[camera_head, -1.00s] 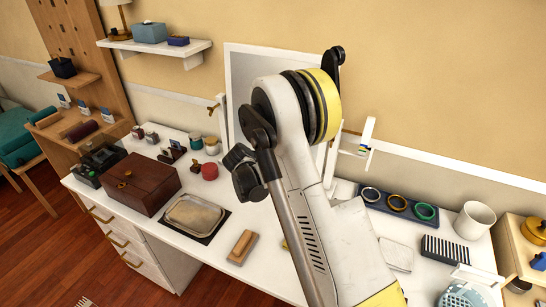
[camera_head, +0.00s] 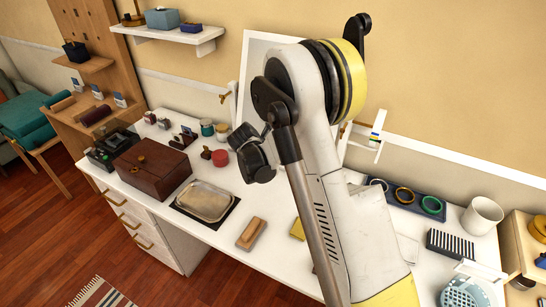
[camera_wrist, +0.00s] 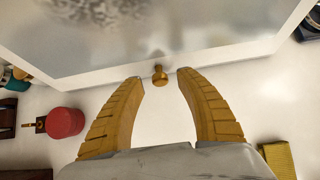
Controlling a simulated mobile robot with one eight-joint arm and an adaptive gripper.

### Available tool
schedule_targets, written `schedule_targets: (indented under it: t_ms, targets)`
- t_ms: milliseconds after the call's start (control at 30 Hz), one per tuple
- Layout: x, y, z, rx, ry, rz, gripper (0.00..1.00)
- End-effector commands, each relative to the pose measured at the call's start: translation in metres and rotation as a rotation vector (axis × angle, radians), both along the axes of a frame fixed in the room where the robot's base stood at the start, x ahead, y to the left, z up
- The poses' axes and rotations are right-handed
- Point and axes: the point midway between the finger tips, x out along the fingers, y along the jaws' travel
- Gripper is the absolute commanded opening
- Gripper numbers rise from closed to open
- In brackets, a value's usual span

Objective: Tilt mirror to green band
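The mirror is a pale panel in a white frame (camera_head: 262,48), standing at the back of the white counter and largely hidden behind my arm in the head view. In the wrist view its grey glass (camera_wrist: 170,30) fills the top, with a small brass knob (camera_wrist: 160,76) at the lower edge. My gripper (camera_wrist: 160,78) is open. Its two yellow fingers stand either side of the knob, with gaps on both sides. In the head view the fingers are hidden. A white side piece (camera_head: 362,143) right of the mirror carries small coloured bands, including a green one (camera_head: 375,134).
On the counter are a brown box (camera_head: 150,172), a tray (camera_head: 206,201), a wooden brush (camera_head: 251,233), a red round container (camera_head: 220,157), a ring tray (camera_head: 432,216) and a white cup (camera_head: 482,216).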

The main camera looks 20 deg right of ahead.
Motion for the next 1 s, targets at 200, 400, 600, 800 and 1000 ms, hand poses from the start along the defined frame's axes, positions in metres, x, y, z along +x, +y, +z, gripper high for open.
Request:
schedule_targets:
  t_ms: [200, 400, 600, 800, 1000]
  targets:
    - [0.000, 0.000, 0.000, 0.001, 0.001, 0.000, 0.42]
    - [-0.008, 0.011, 0.015, 0.000, 0.001, 0.002, 0.42]
    - [-0.026, 0.034, 0.049, 0.001, 0.000, 0.003, 0.42]
    - [-0.041, 0.053, 0.078, 0.000, 0.000, 0.002, 0.42]
    - [-0.048, 0.061, 0.091, 0.000, 0.000, 0.000, 0.42]
